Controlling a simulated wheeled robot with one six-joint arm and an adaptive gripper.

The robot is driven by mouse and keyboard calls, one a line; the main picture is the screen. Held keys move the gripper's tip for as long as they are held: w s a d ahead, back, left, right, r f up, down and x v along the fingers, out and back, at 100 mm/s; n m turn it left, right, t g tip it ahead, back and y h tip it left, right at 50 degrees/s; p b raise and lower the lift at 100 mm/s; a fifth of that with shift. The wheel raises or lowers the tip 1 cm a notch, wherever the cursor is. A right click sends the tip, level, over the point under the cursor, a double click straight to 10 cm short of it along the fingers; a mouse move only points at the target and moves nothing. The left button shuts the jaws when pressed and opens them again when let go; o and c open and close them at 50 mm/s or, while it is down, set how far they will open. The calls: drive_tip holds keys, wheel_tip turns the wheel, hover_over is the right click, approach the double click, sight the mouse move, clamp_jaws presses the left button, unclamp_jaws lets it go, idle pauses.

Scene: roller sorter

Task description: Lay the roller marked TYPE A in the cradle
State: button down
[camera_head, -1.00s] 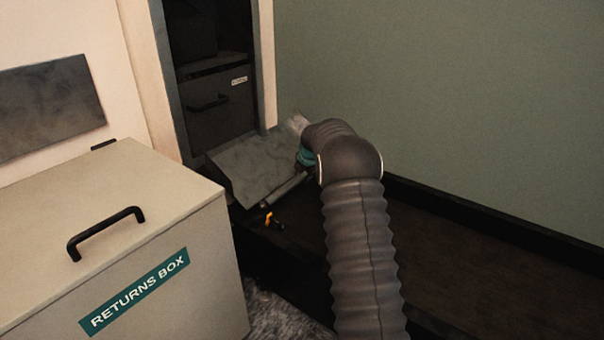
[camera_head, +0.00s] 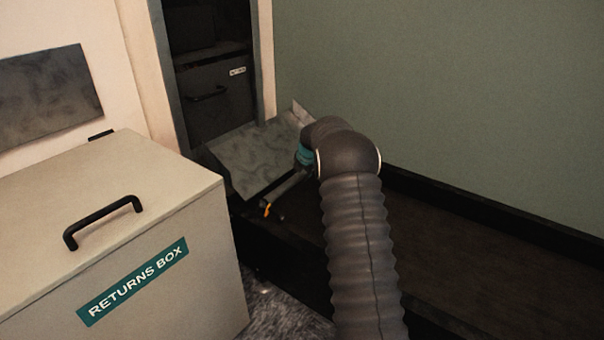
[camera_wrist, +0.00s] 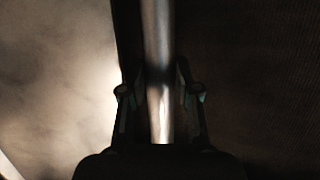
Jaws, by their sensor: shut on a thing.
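A shiny metal roller (camera_wrist: 158,60) runs lengthwise up the middle of the wrist view. My gripper (camera_wrist: 160,92) has one finger on each side of it and is shut on it. No TYPE A mark can be read on the roller. I cannot make out the cradle in either view.
A sloped grey metal plate (camera_head: 255,160) lies below a dark cabinet with a handled drawer (camera_head: 215,98). The returns box (camera_head: 200,235) stands at the left. A dark low-walled bed (camera_head: 470,260) stretches to the right, mostly bare, along a green wall.

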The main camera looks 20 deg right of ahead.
drive_tip(key=shift+f+b, duration=0.75)
drive_tip(key=shift+b, duration=0.1)
drive_tip(key=shift+d+f, duration=0.1)
drive_tip(key=shift+f, duration=0.85)
idle(0.9)
drive_tip(key=c, duration=0.7)
unclamp_jaws()
drive_tip(key=shift+c, duration=0.2)
drive_tip(key=shift+f, duration=0.15)
drive_tip(key=v, duration=1.2)
